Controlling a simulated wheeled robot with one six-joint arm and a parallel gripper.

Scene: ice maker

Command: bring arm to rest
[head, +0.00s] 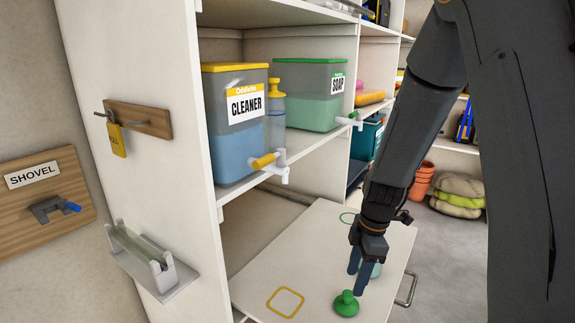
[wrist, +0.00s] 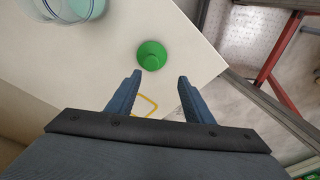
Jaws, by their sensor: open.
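My gripper (head: 358,273) hangs over the white pull-out board at the right of the shelf unit, pointing down. In the wrist view my gripper (wrist: 158,88) has its two blue fingers spread apart with nothing between them. A green knobbed object (head: 346,304) stands on the board just below the fingers in the head view. In the wrist view the green object (wrist: 152,55) lies ahead of the fingertips, apart from them. A clear vessel with a teal tint (head: 371,270) is partly hidden behind the fingers; a clear round vessel (wrist: 75,8) also shows in the wrist view.
Cleaner (head: 226,150) and soap (head: 307,108) tanks with protruding taps stand on the shelf above. A metal handle (head: 407,290) juts from the board's right edge. Open floor lies to the right.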

